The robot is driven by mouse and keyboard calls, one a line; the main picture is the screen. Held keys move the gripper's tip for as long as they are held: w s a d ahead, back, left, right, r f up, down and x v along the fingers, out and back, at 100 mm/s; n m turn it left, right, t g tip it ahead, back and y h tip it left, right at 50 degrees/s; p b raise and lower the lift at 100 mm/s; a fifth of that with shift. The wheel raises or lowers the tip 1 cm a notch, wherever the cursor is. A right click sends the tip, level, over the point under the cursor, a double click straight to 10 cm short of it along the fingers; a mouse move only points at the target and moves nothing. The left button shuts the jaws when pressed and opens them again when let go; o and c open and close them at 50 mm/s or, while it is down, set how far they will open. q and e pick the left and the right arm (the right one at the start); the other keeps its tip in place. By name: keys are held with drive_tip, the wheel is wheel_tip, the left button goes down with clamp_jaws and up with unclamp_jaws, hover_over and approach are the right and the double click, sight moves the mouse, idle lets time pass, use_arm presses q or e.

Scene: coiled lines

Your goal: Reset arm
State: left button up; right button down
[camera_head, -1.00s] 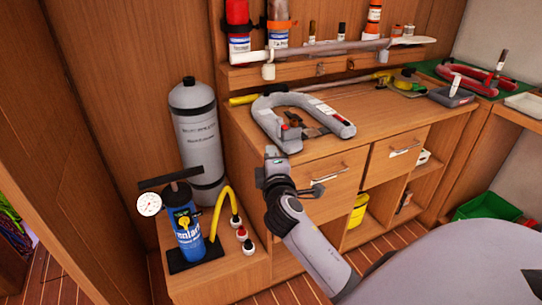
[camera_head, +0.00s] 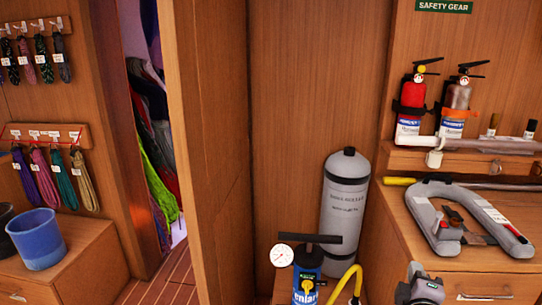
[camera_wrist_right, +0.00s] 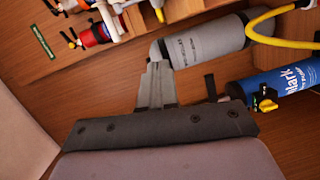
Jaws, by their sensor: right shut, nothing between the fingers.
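My right gripper (camera_head: 417,272) shows at the bottom right of the head view, in front of the wooden cabinet. In the right wrist view its fingers (camera_wrist_right: 157,82) are together with nothing between them. The fingers overlap the near end of the grey cylinder in that picture; I cannot tell how far apart they are. My left gripper is in neither view.
A grey cylinder (camera_head: 345,208) and a blue pump (camera_head: 306,276) with a yellow hose stand left of my right gripper. A grey horseshoe-shaped item (camera_head: 427,212) lies on the cabinet top. Extinguishers (camera_head: 411,105) hang above. Coiled lines (camera_head: 82,180) hang far left, above a blue bucket (camera_head: 37,238).

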drive_tip(key=s+a+f+m+g+y, duration=0.2)
drive_tip(key=s+a+f+m+y, duration=0.2)
drive_tip(key=s+a+f, duration=0.3)
drive_tip(key=s+a+f+m+g+y, duration=0.2)
drive_tip(key=s+a+f+m+y, duration=0.3)
drive_tip(key=s+f, duration=0.8)
drive_tip(key=shift+s+a+f+g, duration=0.2)
drive_tip(key=shift+s+a+g, duration=0.1)
drive_tip(key=shift+s+a, duration=0.95)
